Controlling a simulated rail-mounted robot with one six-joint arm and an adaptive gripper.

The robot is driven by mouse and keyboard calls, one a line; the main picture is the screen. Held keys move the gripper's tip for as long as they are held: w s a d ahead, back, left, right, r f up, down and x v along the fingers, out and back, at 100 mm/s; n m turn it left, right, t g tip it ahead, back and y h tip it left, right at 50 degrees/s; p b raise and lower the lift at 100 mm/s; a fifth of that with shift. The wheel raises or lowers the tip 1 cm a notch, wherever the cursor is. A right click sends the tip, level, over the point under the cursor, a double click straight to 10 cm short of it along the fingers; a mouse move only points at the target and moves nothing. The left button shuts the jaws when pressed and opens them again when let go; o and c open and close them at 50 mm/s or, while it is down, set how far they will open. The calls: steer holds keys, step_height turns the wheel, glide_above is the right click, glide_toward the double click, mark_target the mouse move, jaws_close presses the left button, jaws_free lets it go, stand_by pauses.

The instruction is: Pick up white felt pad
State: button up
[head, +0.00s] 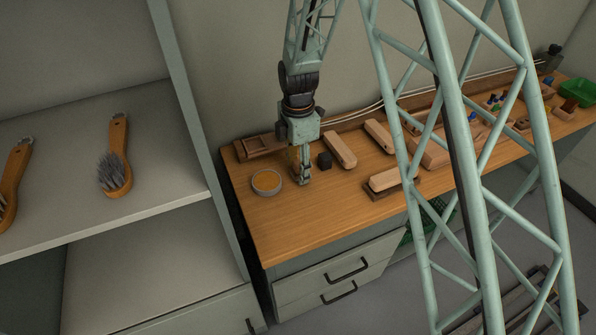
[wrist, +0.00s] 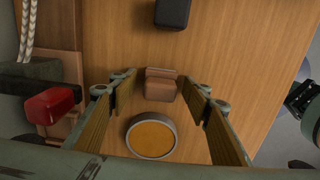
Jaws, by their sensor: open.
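I cannot make out a white felt pad in either view. My gripper (head: 303,178) points down over the left part of the wooden bench, just right of a round tin with a yellow-orange filling (head: 267,182). In the wrist view my gripper (wrist: 158,82) has its two fingers spread apart. A small pinkish-brown block (wrist: 161,85) shows between the fingertips, with no visible grip on it. The tin (wrist: 152,137) shows below that block, also between the fingers. In the head view the block is hidden or not distinct from the gripper.
A black cube (head: 325,160) stands right of my gripper. A wooden tray (head: 262,147) lies behind. Wooden brush blocks (head: 341,150) lie to the right. A red piece (wrist: 49,106) shows at the wrist view's left. The bench's front strip is clear. Brushes (head: 114,160) lie on a shelf.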

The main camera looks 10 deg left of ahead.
mark_target(298, 163)
stand_by(0.4)
steer(key=c, duration=0.9)
steer(key=shift+r, duration=0.2)
steer(key=shift+r+p, duration=0.6)
steer(key=shift+r, duration=1.1)
steer(key=shift+s+d, duration=0.3)
steer(key=shift+s, duration=0.45)
steer(key=s+d, duration=0.2)
steer(key=s, duration=0.2)
steer(key=s+d+p, duration=0.1)
steer(key=s+d, duration=0.1)
steer(key=s, duration=0.2)
steer(key=s+d+r, duration=0.1)
steer(key=s+d, duration=0.1)
steer(key=s, duration=0.3)
steer(key=shift+r, duration=0.1)
